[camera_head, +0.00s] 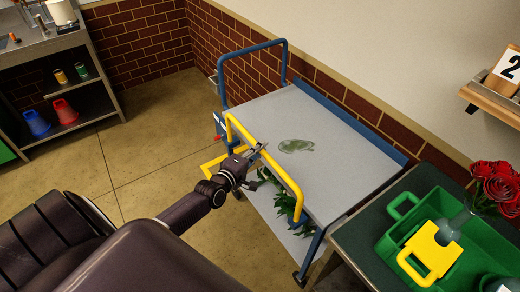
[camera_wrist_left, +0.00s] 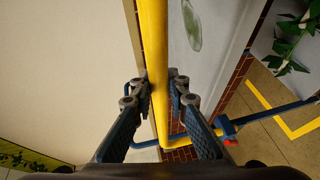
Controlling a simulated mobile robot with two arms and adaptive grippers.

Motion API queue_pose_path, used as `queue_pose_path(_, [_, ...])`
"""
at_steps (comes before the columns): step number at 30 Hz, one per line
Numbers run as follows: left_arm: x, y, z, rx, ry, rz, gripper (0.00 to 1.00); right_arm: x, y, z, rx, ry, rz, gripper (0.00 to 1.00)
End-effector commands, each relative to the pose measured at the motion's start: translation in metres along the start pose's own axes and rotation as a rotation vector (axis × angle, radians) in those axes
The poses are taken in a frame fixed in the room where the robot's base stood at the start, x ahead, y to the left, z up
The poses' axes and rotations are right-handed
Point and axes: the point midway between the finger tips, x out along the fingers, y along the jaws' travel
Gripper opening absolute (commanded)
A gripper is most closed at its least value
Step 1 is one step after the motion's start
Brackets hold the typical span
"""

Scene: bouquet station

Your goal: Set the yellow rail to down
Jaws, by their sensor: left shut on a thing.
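The yellow rail (camera_head: 269,165) runs along the near long side of the cart's grey top (camera_head: 325,133) and stands raised above it in the head view. My left gripper (camera_head: 258,152) is at the middle of the rail. In the left wrist view the yellow rail (camera_wrist_left: 154,65) passes between the two fingers of my left gripper (camera_wrist_left: 160,88), which are shut on it. A red part (camera_wrist_left: 230,142) shows near the rail's end in the wrist view. My right gripper is in neither view.
The cart has a blue handle (camera_head: 284,62) at its far end and green foliage (camera_head: 284,195) on its lower shelf. A dark table with a green crate (camera_head: 390,243) and red roses (camera_head: 497,180) stands at the right. A brick wall lies behind.

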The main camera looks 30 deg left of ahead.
Motion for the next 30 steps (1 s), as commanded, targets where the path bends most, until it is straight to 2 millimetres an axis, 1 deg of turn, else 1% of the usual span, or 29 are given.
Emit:
queue_pose_path(5, [0.000,-0.004,0.000,0.000,0.000,-0.001,0.00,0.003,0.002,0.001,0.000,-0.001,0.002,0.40])
queue_pose_path(8, [0.002,-0.013,0.001,0.000,0.000,-0.002,0.00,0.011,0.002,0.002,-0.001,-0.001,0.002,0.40])
queue_pose_path(15, [0.008,-0.051,0.004,0.002,-0.001,-0.006,0.00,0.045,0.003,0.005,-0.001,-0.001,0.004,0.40])
queue_pose_path(30, [0.022,-0.126,0.010,0.000,-0.001,-0.003,0.00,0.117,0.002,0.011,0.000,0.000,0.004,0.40])
